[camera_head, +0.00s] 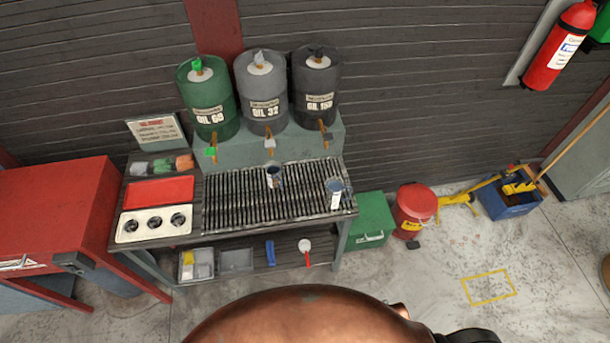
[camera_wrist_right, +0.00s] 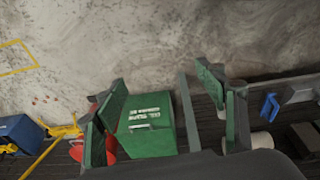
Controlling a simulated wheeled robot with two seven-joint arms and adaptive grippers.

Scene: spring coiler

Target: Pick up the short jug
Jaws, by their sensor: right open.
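Two small metal jugs stand on the slatted grate (camera_head: 225,205) of the bench in the head view. The one nearer the middle (camera_head: 273,177) looks shorter. The other jug (camera_head: 334,192), near the grate's right end, looks taller, with a pale front. My right gripper (camera_wrist_right: 162,85) is open and empty in the right wrist view, its two fingers spread wide with floor and a green box beyond them. I cannot make out either jug for certain in that view. My left gripper is not in view.
Three oil drums (camera_head: 267,98) stand behind the grate, with taps facing it. A red tray (camera_head: 159,192) and a white holder (camera_head: 153,224) lie to its left. The green box (camera_head: 370,222) and a red can (camera_head: 414,211) stand on the floor at right.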

